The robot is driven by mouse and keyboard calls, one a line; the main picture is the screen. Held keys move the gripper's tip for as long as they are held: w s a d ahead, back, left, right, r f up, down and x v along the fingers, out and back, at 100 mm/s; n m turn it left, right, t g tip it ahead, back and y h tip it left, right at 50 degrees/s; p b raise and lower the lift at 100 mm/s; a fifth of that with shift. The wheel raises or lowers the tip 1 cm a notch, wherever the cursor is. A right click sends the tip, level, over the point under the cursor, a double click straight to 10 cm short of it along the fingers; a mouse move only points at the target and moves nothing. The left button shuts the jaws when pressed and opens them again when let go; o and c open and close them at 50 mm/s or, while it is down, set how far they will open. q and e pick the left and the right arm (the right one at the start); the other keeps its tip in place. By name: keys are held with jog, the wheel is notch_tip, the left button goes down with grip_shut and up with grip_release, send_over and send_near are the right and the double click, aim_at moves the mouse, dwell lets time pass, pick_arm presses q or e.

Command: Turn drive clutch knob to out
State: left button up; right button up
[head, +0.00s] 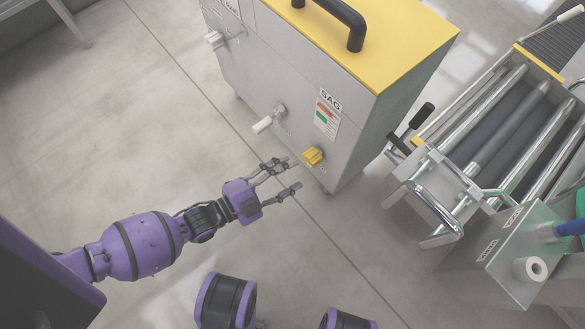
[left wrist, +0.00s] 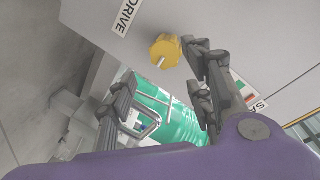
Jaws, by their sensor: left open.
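The drive clutch knob (head: 313,156) is a yellow knob low on the front of a grey cabinet (head: 352,128) with a yellow top. In the left wrist view the yellow knob (left wrist: 164,52) has a pale bar across its face and sits near a DRIVE label (left wrist: 127,13). My left gripper (head: 292,175) is open and empty, just to the left of the knob in the head view, with its fingers towards it. In the left wrist view the fingers of my left gripper (left wrist: 160,72) are spread, with the knob beyond them, apparently untouched. My right gripper is out of view.
A white-handled lever (head: 265,123) and another white fitting (head: 215,40) stick out of the cabinet front. A roller conveyor (head: 500,135) with metal bars stands at the right. A green drum (left wrist: 182,118) shows beyond the fingers.

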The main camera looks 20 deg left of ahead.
pick_arm(q)
jog(key=shift+f+v, duration=0.15)
jog(key=shift+v, duration=0.55)
jog(key=shift+f+v, duration=0.1)
jog(key=shift+v, duration=0.6)
jog(key=shift+s+d, duration=0.1)
jog(key=shift+s, duration=0.05)
jog(key=shift+p, duration=0.4)
